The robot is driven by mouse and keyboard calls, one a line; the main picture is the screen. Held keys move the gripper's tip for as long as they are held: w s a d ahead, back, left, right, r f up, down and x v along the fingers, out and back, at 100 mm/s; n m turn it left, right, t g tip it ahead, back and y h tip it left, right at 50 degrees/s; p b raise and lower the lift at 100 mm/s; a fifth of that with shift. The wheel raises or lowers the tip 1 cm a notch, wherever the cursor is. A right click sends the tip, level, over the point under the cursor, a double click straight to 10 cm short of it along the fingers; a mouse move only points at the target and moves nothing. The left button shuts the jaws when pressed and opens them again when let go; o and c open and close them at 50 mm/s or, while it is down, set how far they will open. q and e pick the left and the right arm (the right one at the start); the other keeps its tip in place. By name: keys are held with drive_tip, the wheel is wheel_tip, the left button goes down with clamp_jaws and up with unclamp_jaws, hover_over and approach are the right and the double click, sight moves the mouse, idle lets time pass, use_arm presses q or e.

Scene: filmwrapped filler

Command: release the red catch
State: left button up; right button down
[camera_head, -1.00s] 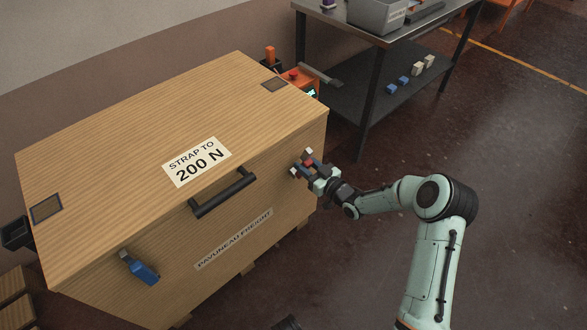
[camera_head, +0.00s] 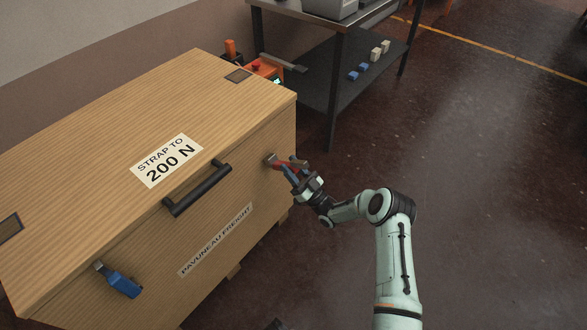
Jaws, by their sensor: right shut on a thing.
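The red catch (camera_head: 281,165) is on the front face of the wooden crate (camera_head: 75,120), near its right end. A metal piece shows at its upper left end. My right gripper (camera_head: 294,168) is shut on the red catch, and its fingers hide part of it. I cannot tell from this view whether the catch is still hooked. A blue catch (camera_head: 124,285) with a metal top sits on the same face near the left end. My left gripper is not in view.
A black handle (camera_head: 198,189) sticks out of the crate front between the catches. A dark metal table (camera_head: 337,60) with a lower shelf stands behind at the right. Orange equipment (camera_head: 266,69) stands behind the crate. The floor right of my arm is clear.

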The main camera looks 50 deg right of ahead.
drive_tip(key=shift+s+f+t, duration=0.15)
drive_tip(key=shift+f+t, duration=0.25)
drive_tip(key=shift+f, duration=0.1)
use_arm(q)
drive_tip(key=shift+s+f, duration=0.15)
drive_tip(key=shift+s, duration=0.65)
use_arm(e)
drive_tip(key=shift+s+f+t, duration=0.1)
drive_tip(key=shift+f+t, duration=0.15)
drive_tip(key=shift+t, duration=0.25)
drive_tip(key=c, duration=0.8)
unclamp_jaws()
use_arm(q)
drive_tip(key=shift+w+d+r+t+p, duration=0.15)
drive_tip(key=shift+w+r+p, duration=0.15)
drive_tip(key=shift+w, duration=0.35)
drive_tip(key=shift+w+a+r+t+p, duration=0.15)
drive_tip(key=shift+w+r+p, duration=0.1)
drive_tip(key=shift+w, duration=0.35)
use_arm(e)
drive_tip(key=v, duration=1.3)
drive_tip(key=shift+f, duration=0.25)
drive_tip(key=shift+r, duration=0.1)
